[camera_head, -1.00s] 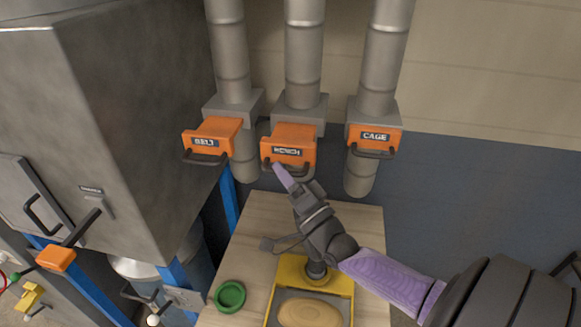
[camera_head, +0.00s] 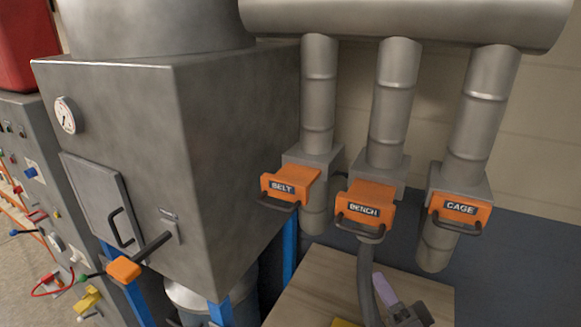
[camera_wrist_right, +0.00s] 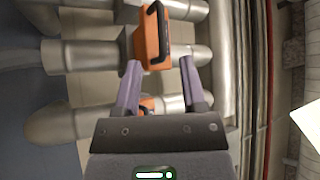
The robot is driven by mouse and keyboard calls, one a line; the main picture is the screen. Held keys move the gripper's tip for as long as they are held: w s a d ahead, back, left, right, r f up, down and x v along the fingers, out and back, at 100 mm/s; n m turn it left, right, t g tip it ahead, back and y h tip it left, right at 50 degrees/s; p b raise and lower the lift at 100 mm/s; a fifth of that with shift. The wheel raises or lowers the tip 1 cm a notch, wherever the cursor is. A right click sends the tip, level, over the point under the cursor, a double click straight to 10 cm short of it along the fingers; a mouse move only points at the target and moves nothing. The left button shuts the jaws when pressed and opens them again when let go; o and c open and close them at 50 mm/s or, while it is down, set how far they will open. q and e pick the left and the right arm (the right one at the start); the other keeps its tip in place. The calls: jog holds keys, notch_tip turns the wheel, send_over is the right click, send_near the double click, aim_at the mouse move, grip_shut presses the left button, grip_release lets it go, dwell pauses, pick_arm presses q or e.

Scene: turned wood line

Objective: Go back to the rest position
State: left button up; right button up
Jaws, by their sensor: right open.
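My right gripper (camera_head: 385,289) is at the bottom of the head view, below the orange BENCH gate (camera_head: 364,203); one purple finger shows and most of the arm is out of frame. In the right wrist view its two purple fingers (camera_wrist_right: 160,66) are apart with nothing gripped between them. An orange gate with a black handle (camera_wrist_right: 151,38) lies beyond the fingertips there, and part of another orange piece shows between the fingers. My left gripper is not in view.
Orange BELT (camera_head: 288,183) and CAGE (camera_head: 460,209) gates flank the BENCH gate on grey duct pipes. A grey metal cabinet (camera_head: 230,150) with an orange-tipped lever (camera_head: 124,269) stands left. A wooden bench top (camera_head: 318,290) lies below. A dark curved hose (camera_head: 366,280) passes beside my right gripper.

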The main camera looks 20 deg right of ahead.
jog(key=s+a+f+n+g+y, duration=0.1)
jog(key=a+f+n+g+y, duration=0.3)
jog(key=a+f+n+g, duration=0.75)
jog(key=s+a+n+g+h, duration=0.35)
jog(key=s+g, duration=0.35)
jog(key=s, duration=0.3)
jog(key=s+f+g+b, duration=0.25)
jog(key=f+b, duration=1.25)
jog(key=f, duration=2)
pick_arm(q)
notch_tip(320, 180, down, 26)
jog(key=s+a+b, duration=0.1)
jog(key=b, duration=1)
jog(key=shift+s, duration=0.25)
pick_arm(e)
jog(key=s+d+f, duration=0.1)
jog(key=s+f, duration=0.6)
jog(key=f, duration=0.3)
jog(key=s+d+f, duration=0.2)
jog(key=s+f, duration=0.5)
jog(key=f, duration=0.3)
jog(key=shift+s+d+f+n+g, duration=0.15)
jog(key=shift+d+f+n+g, duration=0.15)
jog(key=shift+f+g, duration=0.1)
